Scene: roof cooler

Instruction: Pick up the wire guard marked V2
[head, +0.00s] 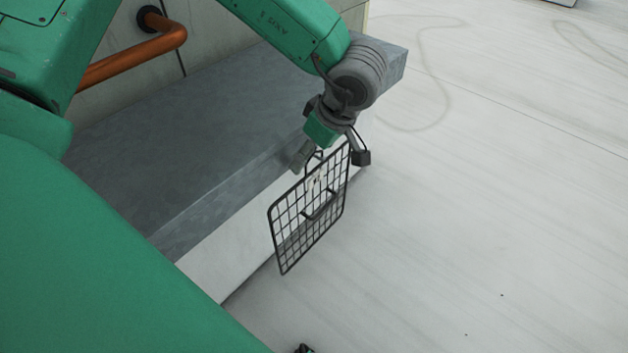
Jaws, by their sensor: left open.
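A black wire guard (287,232), a rectangular grid with a loop handle at its top edge and another bar handle on its face, stands tilted in front of the low white wall. A small pale patch shows near its top; I cannot read a V2 mark. My left gripper (331,159) is open at the guard's top edge, one finger on the left by the top handle and the other on the right near the top corner. I cannot tell whether the fingers touch the wire.
A grey-topped ledge (190,135) with a white front face (232,252) runs behind the guard. A copper-coloured pipe (140,58) comes out of the wall at upper left. The pale roof floor (480,220) to the right is clear.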

